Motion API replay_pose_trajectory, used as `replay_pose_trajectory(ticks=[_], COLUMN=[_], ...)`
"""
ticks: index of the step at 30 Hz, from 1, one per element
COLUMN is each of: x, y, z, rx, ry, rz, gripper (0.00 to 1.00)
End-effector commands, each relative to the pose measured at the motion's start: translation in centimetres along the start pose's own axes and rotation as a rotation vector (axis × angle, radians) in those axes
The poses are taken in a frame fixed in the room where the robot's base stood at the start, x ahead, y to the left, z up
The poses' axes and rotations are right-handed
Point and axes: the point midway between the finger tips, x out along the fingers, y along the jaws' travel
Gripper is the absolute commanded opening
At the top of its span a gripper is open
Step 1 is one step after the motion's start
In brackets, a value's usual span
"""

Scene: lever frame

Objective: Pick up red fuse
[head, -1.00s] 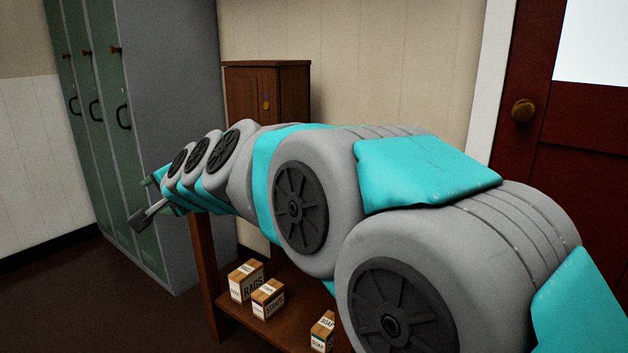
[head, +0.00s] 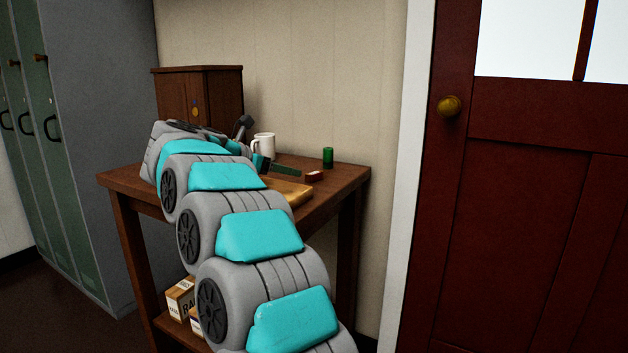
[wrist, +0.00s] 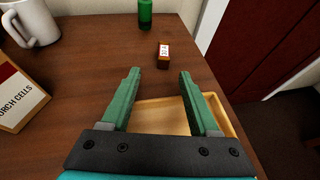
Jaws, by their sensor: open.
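The red fuse is a small reddish block with a white label, lying on the wooden table. It shows in the head view (head: 314,176) and in the wrist view (wrist: 163,60), where the print on its label is too small to read surely. My gripper (wrist: 160,73) is open, with green fingers spread and nothing between them. In the wrist view the fuse lies just beyond the fingertips, roughly centred on the gap. In the head view my arm hides much of the gripper.
A shallow wooden tray (wrist: 165,118) lies under the fingers. A green cylinder (wrist: 145,14) stands behind the fuse. A white mug (wrist: 31,22) and a torch cells box (wrist: 18,95) stand at left. The wooden table (head: 345,177) ends at right, near a red door (head: 505,200).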

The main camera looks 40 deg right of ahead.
Motion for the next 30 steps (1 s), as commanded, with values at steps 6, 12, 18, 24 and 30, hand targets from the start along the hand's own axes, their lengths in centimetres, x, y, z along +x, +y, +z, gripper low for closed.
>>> replay_pose_trajectory(ticks=[6,12,18,24,30], x=[2.2,4.0,6.5,7.5,7.5], y=[-0.2,-0.6,-0.8,-0.7,-0.7], z=[0.0,-0.1,-0.3,-0.3,-0.4], rx=[0.005,0.003,0.002,0.002,0.002], ry=[0.003,0.002,0.002,0.002,0.002], rz=[-0.005,-0.006,-0.005,-0.001,0.0], gripper=[0.61,0.61,0.61,0.61,0.6])
